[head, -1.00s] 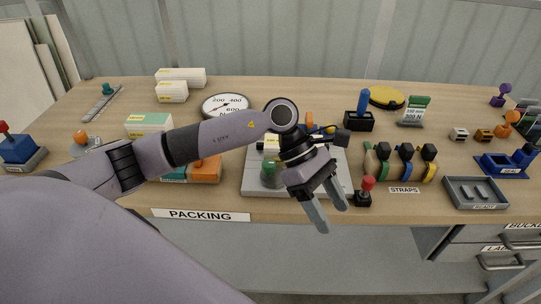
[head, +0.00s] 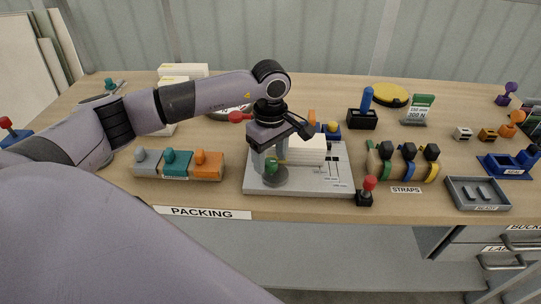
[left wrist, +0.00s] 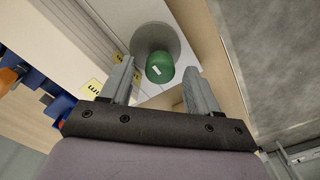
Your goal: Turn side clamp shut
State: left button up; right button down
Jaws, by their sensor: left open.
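A green knob (head: 271,166) on a round grey base (head: 274,180) sits at the front left of the light grey plate (head: 310,187); I take it to be the side clamp. My left gripper (head: 266,160) is open and points down at the knob. In the left wrist view the green knob (left wrist: 160,67) shows in the gap between the two fingertips (left wrist: 159,72), with space on both sides. I cannot tell how far down the fingers reach. A white block (head: 308,148) lies on the plate beside the gripper. My right gripper is not in view.
A red-topped lever (head: 368,184) stands by the plate's front right corner, with the strap rolls (head: 405,163) beyond. Grey, teal and orange blocks (head: 178,164) lie left of the plate. A red knob (head: 238,117) shows close behind my left wrist.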

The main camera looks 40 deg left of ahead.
pick_arm(q)
jog(key=shift+f, duration=0.35)
jog(key=c, duration=1)
jog(key=shift+c, duration=0.2)
